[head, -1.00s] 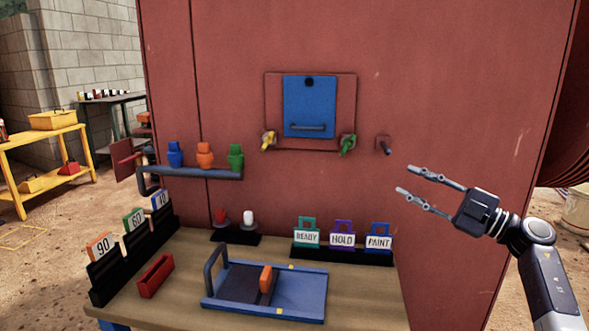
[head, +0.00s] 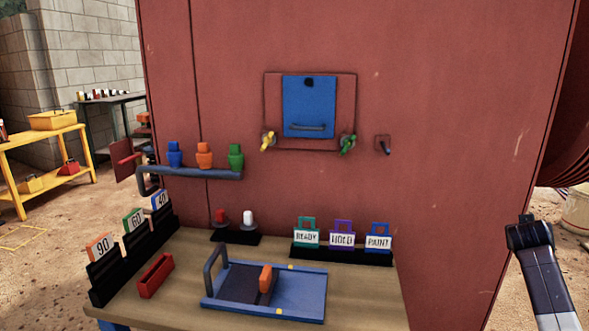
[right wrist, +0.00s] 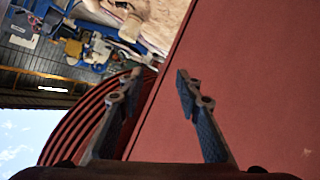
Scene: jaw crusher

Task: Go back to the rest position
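In the right wrist view my right gripper (right wrist: 160,78) is open, with a clear gap between its two fingers and nothing held. It is beside the red crusher wall (right wrist: 245,90). In the head view only part of my right arm shows at the lower right edge, and the gripper's fingers cannot be made out there. My left gripper is not in view.
The red crusher body (head: 450,110) carries a blue hatch (head: 309,105) with yellow and green latches. In front stands a wooden table (head: 365,300) with a blue tray (head: 300,295), sign holders and tags. Open ground lies to the right.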

